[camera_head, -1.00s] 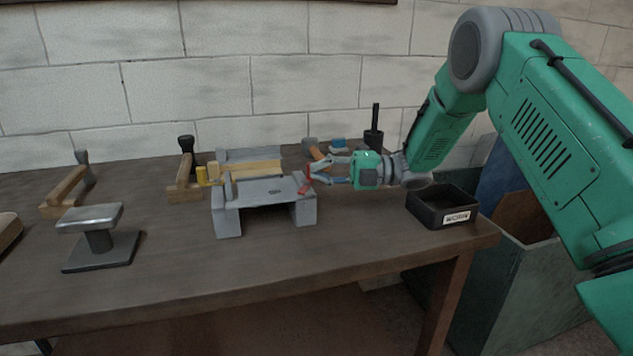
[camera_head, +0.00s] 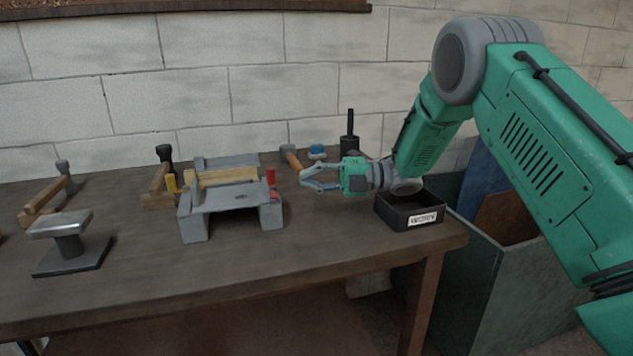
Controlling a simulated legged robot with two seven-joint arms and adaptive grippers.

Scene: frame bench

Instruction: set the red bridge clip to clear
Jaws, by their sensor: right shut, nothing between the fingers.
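The red bridge clip (camera_head: 271,178) stands upright at the right end of the grey bridge (camera_head: 240,197). A strip of light wood (camera_head: 222,176) lies behind the bridge top. My right gripper (camera_head: 304,179) is to the right of the red clip, apart from it, with its fingers pointing left. It is shut and empty. My left gripper is not in view.
A black labelled bin (camera_head: 411,212) sits at the bench's right edge, below my right arm. A hammer (camera_head: 291,158), a blue-topped item (camera_head: 317,152) and a black holder (camera_head: 350,144) stand behind. A small metal anvil (camera_head: 66,241) stands at left. The front bench top is clear.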

